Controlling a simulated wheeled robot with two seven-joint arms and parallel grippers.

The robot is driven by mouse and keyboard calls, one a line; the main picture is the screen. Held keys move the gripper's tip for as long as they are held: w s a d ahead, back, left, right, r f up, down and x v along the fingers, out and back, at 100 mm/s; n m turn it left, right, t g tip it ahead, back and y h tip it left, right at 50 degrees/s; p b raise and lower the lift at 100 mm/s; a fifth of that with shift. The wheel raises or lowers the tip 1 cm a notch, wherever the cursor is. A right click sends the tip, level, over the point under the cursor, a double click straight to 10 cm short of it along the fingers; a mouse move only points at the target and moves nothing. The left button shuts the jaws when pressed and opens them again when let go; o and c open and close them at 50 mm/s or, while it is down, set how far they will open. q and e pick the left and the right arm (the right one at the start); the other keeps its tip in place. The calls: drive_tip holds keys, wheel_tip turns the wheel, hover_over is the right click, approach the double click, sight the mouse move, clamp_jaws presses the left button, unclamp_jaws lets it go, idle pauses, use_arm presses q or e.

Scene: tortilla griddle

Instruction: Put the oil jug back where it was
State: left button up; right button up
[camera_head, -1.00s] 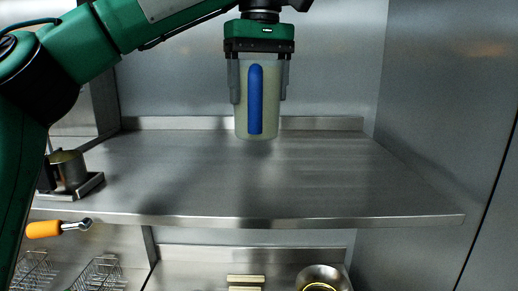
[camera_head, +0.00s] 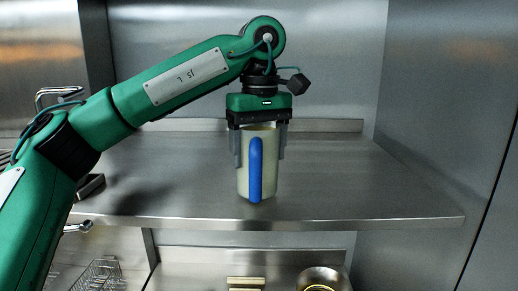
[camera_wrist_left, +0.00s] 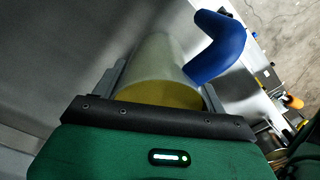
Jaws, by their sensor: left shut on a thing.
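The oil jug (camera_head: 242,180) is a pale, see-through container with a blue handle facing my head camera. It is upright over the middle of the steel shelf (camera_head: 340,190), with its bottom at or very close to the shelf surface; I cannot tell if it touches. My left gripper (camera_head: 260,150) points down and is shut on the jug, one finger on each side of its upper part. In the left wrist view, the jug (camera_wrist_left: 155,60) lies between the fingers, with yellowish oil inside and the blue handle to the right. My right gripper is not in view.
The shelf is clear to the right of the jug and behind it up to the back wall. Below the shelf are a round metal bowl (camera_head: 322,278) and a wire basket (camera_head: 97,274). A metal wall stands at right.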

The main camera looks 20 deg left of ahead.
use_arm(q)
drive_tip(key=shift+f, duration=0.15)
drive_tip(key=shift+s, duration=0.1)
drive_tip(key=o, duration=1.7)
drive_tip(key=shift+f, duration=0.1)
drive_tip(key=shift+c, duration=0.2)
drive_tip(key=shift+r, duration=0.65)
wheel_tip(320, 180, up, 11)
